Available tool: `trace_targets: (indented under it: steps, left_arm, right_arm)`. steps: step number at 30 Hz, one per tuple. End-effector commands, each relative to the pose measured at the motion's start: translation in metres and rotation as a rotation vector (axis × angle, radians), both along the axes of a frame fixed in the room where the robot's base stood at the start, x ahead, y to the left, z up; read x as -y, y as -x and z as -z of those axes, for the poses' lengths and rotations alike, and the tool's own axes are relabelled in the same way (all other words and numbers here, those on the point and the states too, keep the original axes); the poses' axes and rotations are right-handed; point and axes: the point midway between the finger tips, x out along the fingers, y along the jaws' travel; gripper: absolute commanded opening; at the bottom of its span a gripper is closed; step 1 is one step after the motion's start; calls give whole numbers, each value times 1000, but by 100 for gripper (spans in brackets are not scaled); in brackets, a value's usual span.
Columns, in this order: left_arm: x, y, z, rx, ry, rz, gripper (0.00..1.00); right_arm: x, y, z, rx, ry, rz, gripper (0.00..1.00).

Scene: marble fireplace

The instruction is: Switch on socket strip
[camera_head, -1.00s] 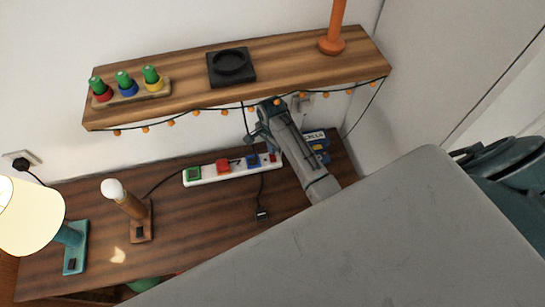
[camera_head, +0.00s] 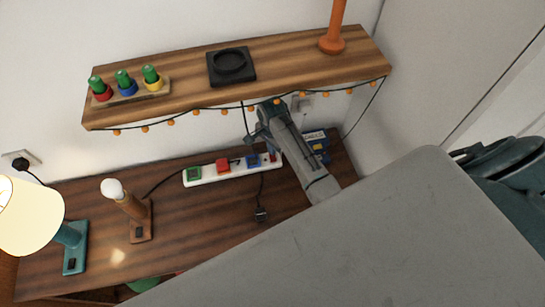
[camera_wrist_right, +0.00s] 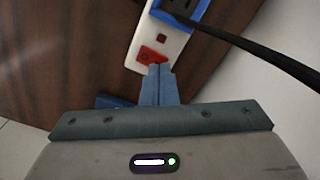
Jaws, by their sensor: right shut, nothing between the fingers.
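The white socket strip (camera_head: 228,173) lies on the lower wooden shelf, with green, red and blue sockets along it. In the right wrist view its end (camera_wrist_right: 176,38) shows a blue socket (camera_wrist_right: 183,8) with a black cable, a small dark red square (camera_wrist_right: 161,38) and a red rocker switch (camera_wrist_right: 152,57). My right gripper (camera_wrist_right: 160,68) is shut and empty, its blue fingertips at the lower edge of the switch; I cannot tell whether they touch it. In the head view the right gripper (camera_head: 265,135) is over the strip's right end and partly hides it. My left gripper is not in view.
An upper shelf (camera_head: 190,82) with hanging string lights overhangs the strip. A brown lamp (camera_head: 133,215) and a teal lamp (camera_head: 70,240) stand left on the lower shelf. A blue box (camera_head: 318,150) stands right of my gripper. A loose plug (camera_head: 261,215) lies below the strip.

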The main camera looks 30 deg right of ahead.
Motion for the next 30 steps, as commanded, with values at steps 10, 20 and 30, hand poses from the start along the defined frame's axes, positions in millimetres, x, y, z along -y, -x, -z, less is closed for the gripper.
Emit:
trace_targets:
  steps: [10, 20, 30]
  left_arm:
    - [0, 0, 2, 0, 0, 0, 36]
    - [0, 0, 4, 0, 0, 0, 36]
    - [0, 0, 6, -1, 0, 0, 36]
  right_arm:
    - [0, 0, 6, -1, 0, 0, 0]
    - [0, 0, 11, -1, 0, 0, 0]
    - [0, 0, 16, -1, -1, 0, 0]
